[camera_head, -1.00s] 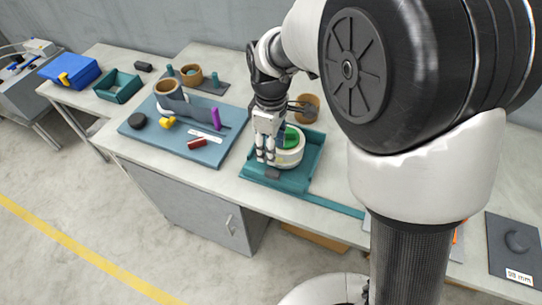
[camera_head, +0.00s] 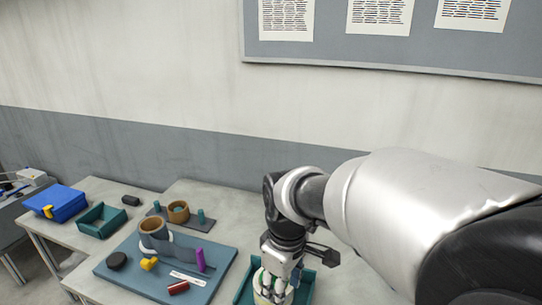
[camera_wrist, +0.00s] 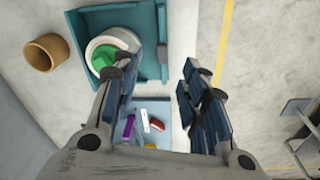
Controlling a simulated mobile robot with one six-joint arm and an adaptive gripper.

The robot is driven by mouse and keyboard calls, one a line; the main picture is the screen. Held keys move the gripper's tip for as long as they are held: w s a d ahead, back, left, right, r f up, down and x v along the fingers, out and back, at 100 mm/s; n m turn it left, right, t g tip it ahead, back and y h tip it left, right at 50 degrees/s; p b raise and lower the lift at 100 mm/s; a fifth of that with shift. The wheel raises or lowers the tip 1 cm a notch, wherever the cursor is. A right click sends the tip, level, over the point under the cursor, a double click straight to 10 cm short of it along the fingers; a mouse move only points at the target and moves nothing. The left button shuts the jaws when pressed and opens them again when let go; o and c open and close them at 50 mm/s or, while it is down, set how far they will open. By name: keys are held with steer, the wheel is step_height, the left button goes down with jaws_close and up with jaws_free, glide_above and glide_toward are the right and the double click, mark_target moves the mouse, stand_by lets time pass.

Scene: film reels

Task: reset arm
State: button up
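My gripper (camera_head: 274,279) is above the teal tray (camera_head: 305,291) near the bottom of the head view. In the wrist view my gripper (camera_wrist: 167,100) has its two fingers wide apart, with nothing between them but bench and floor below. A white round reel or can (camera_wrist: 113,47) with a green piece (camera_wrist: 103,58) inside sits in the tray, beside the left finger.
A teal bin (camera_head: 101,221) and blue box (camera_head: 55,203) stand farther left. A brown cup (camera_wrist: 46,52) lies beside the tray.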

steer(key=s+d+r+m+t, duration=0.1)
steer(key=s+d+r+m, duration=0.2)
steer(key=s+d+m, duration=0.2)
steer(key=s+d+r+m+t, duration=0.2)
steer(key=s+d+m, duration=0.4)
steer(key=s, duration=0.6)
steer(key=shift+s+d+r+t, duration=0.3)
steer(key=shift+d+r, duration=0.2)
